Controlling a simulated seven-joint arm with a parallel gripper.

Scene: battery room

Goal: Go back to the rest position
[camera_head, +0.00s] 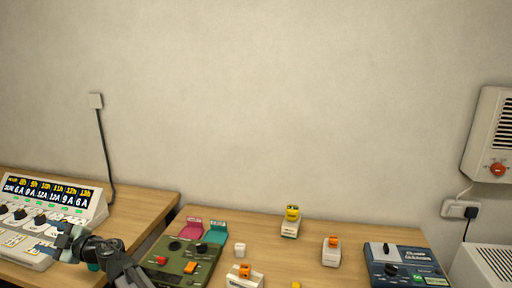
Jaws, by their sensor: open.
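My gripper (66,241) is at the lower left, in front of the grey-white panel device (91,205) with a lit display and several black knobs. It is small in view and looks open, with nothing visible between its fingers. My dark arm reaches up to it from the bottom edge. The gripper hides part of the panel's right front. A small teal piece shows just below my wrist; I cannot tell what it is.
On the right table (262,224) are a green device (185,262), a pink and a teal piece, small white units with orange or yellow tops, and a blue device (404,264). A white wall box (494,135) hangs right.

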